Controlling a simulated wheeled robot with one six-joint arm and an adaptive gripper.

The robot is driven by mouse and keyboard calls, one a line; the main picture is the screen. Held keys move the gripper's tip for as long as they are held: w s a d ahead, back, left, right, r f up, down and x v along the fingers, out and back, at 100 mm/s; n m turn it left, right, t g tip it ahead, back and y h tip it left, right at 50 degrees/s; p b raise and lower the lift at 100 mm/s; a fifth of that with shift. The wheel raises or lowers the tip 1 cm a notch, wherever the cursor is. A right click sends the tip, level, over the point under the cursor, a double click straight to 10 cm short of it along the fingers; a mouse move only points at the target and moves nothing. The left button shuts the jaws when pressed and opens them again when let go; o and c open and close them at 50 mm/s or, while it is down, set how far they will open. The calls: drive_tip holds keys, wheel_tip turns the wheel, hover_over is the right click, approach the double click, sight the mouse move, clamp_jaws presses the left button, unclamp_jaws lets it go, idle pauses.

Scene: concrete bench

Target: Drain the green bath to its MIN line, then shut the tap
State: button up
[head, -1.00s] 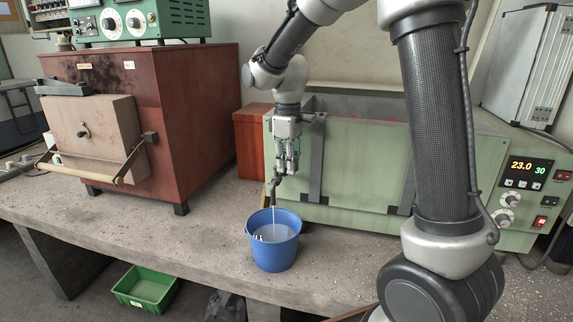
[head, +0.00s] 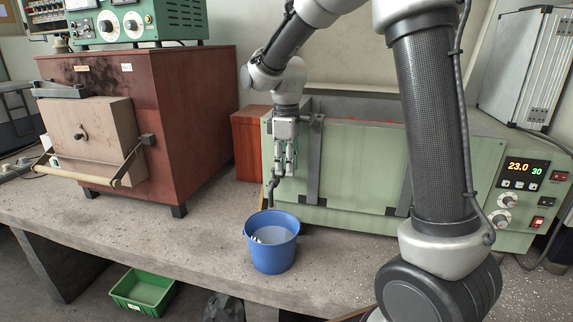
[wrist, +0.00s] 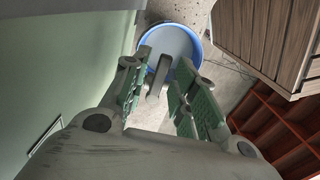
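The green bath (head: 350,165) stands at the back right of the bench; its water level and MIN line cannot be made out. Its dark tap (head: 272,188) sticks out low at the left end, spout over a blue bucket (head: 273,258). Greyish water (head: 274,236) lies in the bucket, and no stream shows from the spout. My gripper (head: 285,170) points down at the tap. In the wrist view the fingers (wrist: 158,98) are apart, with the tap (wrist: 157,78) between and beyond them and gaps on both sides. The bucket (wrist: 199,40) shows below.
A red-brown furnace (head: 190,120) stands left, its handle bar (head: 95,177) jutting forward. A reddish wooden box (head: 250,145) is close left of the tap. The bucket stands near the bench's front edge. A green crate (head: 143,288) lies below. Bench (head: 110,215) left of the bucket is clear.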

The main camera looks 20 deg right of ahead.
wheel_tip(320, 180, up, 12)
idle(0.7)
idle(0.4)
drive_tip(key=s+d+f+m+t, duration=0.1)
drive_tip(key=s+d+m, duration=0.2)
drive_tip(key=s, duration=0.5)
drive_tip(key=s+d+f+m+t, duration=0.1)
drive_tip(key=s+d+m, duration=0.3)
drive_tip(key=s, duration=0.5)
drive_tip(key=s+d+f+m+t, duration=0.1)
drive_tip(key=s+d+m, duration=0.3)
drive_tip(key=s, duration=0.5)
drive_tip(key=shift+s+d+f+t, duration=0.15)
drive_tip(key=shift+s+d+t, duration=0.05)
drive_tip(key=shift+d+t, duration=0.55)
